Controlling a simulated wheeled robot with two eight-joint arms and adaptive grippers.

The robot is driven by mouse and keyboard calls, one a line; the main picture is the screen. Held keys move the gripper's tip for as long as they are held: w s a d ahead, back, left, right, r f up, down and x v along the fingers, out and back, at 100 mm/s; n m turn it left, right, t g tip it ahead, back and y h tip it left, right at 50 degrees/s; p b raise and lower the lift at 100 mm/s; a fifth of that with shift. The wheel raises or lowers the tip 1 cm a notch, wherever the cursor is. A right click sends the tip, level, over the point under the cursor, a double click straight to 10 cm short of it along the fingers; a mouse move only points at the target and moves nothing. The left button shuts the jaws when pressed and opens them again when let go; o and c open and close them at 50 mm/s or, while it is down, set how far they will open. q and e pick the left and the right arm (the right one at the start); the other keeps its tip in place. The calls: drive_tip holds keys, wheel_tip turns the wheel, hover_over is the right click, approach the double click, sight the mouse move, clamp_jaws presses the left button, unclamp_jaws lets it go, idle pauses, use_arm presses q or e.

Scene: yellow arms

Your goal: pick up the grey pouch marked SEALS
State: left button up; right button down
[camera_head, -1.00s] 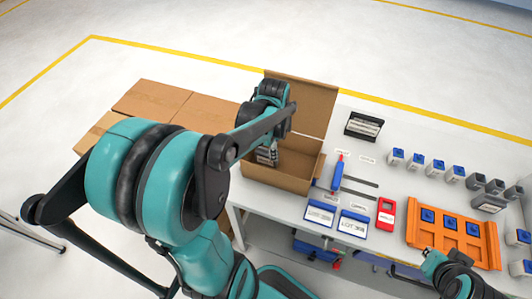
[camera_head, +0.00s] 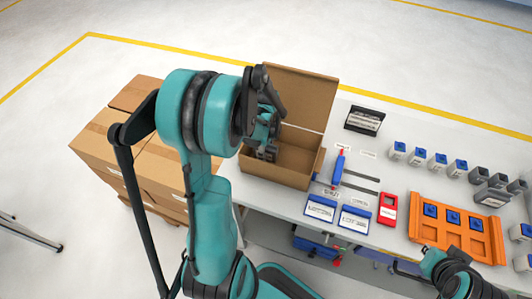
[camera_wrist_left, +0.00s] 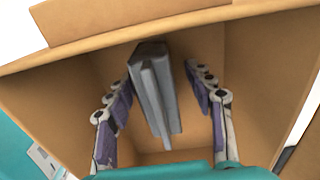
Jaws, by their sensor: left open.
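A slim grey object (camera_wrist_left: 150,88), likely the pouch, stands on edge in the open cardboard box (camera_head: 287,175) in the left wrist view. No SEALS marking is readable there. My left gripper (camera_head: 263,154) is in the left part of the box in the head view. In the left wrist view its open fingers (camera_wrist_left: 160,76) are spread on both sides of the grey object, with gaps visible. The head view hides the grey object behind my arm and gripper. My right gripper (camera_head: 432,262) is at the lower right, near the table's front edge; its jaws are unclear.
The box's raised flap (camera_head: 300,97) stands behind it. A blue-and-red tool (camera_head: 338,167), labelled blue-and-white trays (camera_head: 321,209), a red device (camera_head: 389,209) and an orange fixture (camera_head: 455,230) lie to the right. Closed cartons (camera_head: 105,140) are at the left.

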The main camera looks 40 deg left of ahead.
use_arm(q)
drive_tip(key=shift+r, duration=0.1)
clamp_jaws()
drive_tip(key=shift+r, duration=0.1)
